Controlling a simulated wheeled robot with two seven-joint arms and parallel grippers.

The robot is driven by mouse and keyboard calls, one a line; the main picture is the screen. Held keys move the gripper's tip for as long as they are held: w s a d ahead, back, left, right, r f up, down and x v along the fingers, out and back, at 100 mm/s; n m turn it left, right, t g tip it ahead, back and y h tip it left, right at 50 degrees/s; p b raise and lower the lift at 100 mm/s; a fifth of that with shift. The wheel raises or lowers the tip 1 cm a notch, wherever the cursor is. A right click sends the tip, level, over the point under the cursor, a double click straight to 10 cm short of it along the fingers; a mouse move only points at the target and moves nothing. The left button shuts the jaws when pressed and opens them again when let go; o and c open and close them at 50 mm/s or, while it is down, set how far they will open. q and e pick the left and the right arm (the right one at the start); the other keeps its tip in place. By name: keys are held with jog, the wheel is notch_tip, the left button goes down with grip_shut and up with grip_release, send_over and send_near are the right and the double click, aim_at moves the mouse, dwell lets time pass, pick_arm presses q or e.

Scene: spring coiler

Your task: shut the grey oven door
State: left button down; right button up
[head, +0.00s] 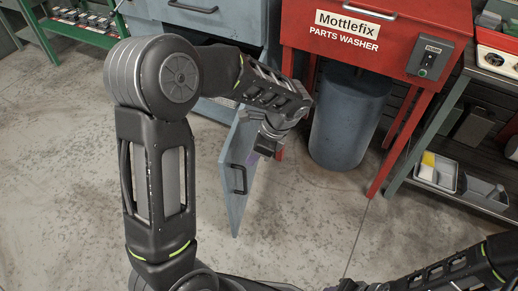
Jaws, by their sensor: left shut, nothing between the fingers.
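The grey oven door (236,190) stands open in the middle of the head view, swung out from the grey-blue cabinet (232,22) behind it. The left gripper is shut and empty. My right arm shows at the bottom right, but its gripper is not clearly visible.
A red parts washer (375,38) with a blue-grey drum (345,120) under it stands right of the door. A shelf with grey bins (437,172) is at the far right. A green rack is at the upper left. The concrete floor (300,220) before the door is clear.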

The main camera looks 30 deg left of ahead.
pick_arm(q)
jog(key=a, duration=0.2)
jog(key=s+a+f, duration=0.1)
jog(key=shift+a+f, duration=0.1)
jog(key=shift+a, duration=0.1)
jog(key=shift+s+a, duration=0.15)
jog(key=shift+a, duration=0.3)
